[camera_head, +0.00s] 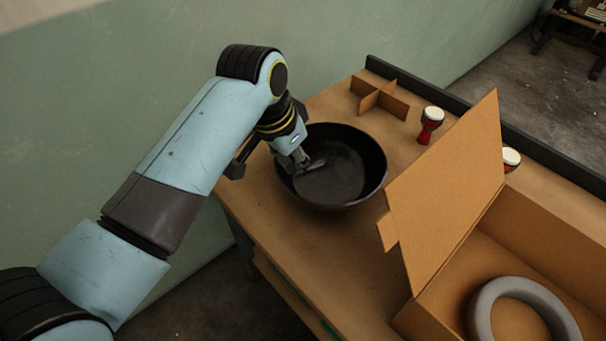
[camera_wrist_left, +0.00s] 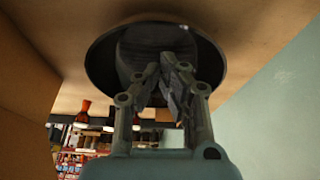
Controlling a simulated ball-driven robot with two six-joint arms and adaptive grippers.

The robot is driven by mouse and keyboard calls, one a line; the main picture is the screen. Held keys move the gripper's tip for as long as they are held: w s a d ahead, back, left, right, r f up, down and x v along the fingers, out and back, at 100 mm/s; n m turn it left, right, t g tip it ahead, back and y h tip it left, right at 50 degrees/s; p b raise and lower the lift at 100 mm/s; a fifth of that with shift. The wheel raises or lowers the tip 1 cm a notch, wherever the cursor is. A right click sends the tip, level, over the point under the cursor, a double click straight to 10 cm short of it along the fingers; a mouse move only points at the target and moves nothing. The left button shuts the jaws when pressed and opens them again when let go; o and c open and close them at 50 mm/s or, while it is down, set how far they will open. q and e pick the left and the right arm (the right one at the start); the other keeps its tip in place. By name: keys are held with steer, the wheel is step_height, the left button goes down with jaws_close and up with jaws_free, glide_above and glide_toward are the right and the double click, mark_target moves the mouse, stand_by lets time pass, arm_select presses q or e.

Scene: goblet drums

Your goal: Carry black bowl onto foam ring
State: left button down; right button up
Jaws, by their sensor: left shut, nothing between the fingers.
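The black bowl (camera_head: 348,172) stands upright on the table, wide and empty-looking. My left gripper (camera_head: 303,163) is at the bowl's left side, its fingers over the inside of the rim, shut with nothing between them. In the left wrist view the shut fingertips (camera_wrist_left: 168,64) show in front of the bowl (camera_wrist_left: 102,58). I cannot tell whether the fingers touch the bowl. The grey foam ring (camera_head: 484,306) lies inside the open cardboard box at the lower right; its lower part is cut off by the picture edge. My right gripper is not in view.
The cardboard box (camera_head: 556,236) has a raised flap (camera_head: 450,190) standing between the bowl and the ring. A cardboard divider (camera_head: 379,98) and two red-and-white goblet drums (camera_head: 431,124) (camera_head: 511,158) stand at the back. A dark ledge (camera_head: 545,152) runs along the table's far edge.

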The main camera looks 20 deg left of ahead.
arm_select(q)
steer(key=w+d+r, duration=0.1)
steer(key=w+d, duration=0.1)
glide_above(311, 195)
steer(key=w+d, duration=0.1)
steer(key=w, duration=0.1)
step_height(311, 195, down, 9)
steer(key=shift+s+r+b, duration=0.1)
steer(key=shift+s+b, duration=0.05)
steer(key=shift+b, duration=0.25)
steer(key=shift+s+a+f+p, duration=0.15)
steer(key=shift+s+f+p, duration=0.1)
steer(key=shift+p, duration=0.05)
steer(key=shift+s+a+r+p, duration=0.1)
steer(key=shift+s+a+p, duration=0.15)
steer(key=shift+s, duration=0.3)
steer(key=shift+s+a+r+p, duration=0.1)
steer(key=shift+s+a+p, duration=0.05)
steer(key=shift+s+p, duration=0.3)
steer(key=shift+s+a+f, duration=0.1)
steer(key=shift+s+a, duration=0.1)
steer(key=shift+s, duration=0.35)
steer(key=shift+w+f, duration=0.1)
